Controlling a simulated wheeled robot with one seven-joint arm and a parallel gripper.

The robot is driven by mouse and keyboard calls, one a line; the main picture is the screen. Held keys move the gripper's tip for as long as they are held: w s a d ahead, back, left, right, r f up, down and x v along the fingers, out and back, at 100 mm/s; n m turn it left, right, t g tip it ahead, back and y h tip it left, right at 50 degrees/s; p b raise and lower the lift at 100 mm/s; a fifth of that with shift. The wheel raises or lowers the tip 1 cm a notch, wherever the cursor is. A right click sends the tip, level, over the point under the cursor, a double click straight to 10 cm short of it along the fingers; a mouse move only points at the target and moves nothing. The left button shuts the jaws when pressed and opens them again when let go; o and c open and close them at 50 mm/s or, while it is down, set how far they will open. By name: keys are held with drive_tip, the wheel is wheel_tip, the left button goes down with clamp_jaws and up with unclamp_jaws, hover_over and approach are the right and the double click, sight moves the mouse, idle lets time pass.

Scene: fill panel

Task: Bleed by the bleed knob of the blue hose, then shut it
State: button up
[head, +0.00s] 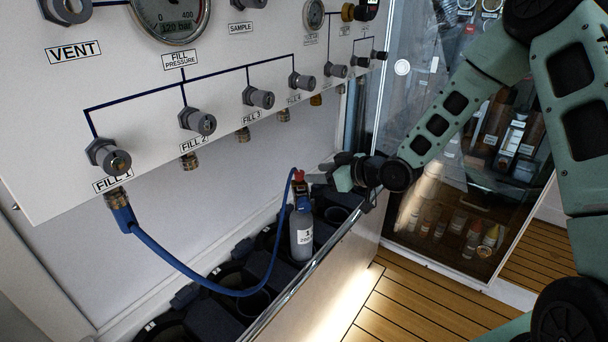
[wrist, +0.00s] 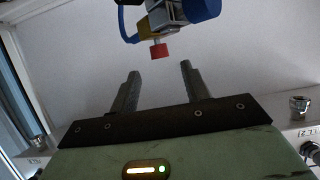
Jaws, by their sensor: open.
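The blue hose (head: 205,287) hangs in a loop from the fitting under FILL 1 to the top of a grey cylinder (head: 302,235). The red bleed knob (head: 299,175) is at the hose's cylinder end. It also shows in the wrist view (wrist: 160,51), on a grey and brass fitting with part of the blue hose (wrist: 127,25) beside it. My gripper (head: 322,172) is just right of the knob in the head view. In the wrist view my gripper (wrist: 158,70) is open and empty, with the knob ahead of the gap between its fingertips, apart from both.
The white panel (head: 60,140) carries a row of fill valves, FILL 1 (head: 108,157) nearest, and a pressure gauge (head: 172,15). A metal rail (head: 300,270) edges the rack of dark holders. A glass cabinet (head: 450,200) stands to the right. Wooden floor (head: 400,305) is clear.

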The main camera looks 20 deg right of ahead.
sight(301, 173)
drive_tip(key=x, duration=0.6)
drive_tip(key=shift+r, duration=0.1)
drive_tip(key=c, duration=1)
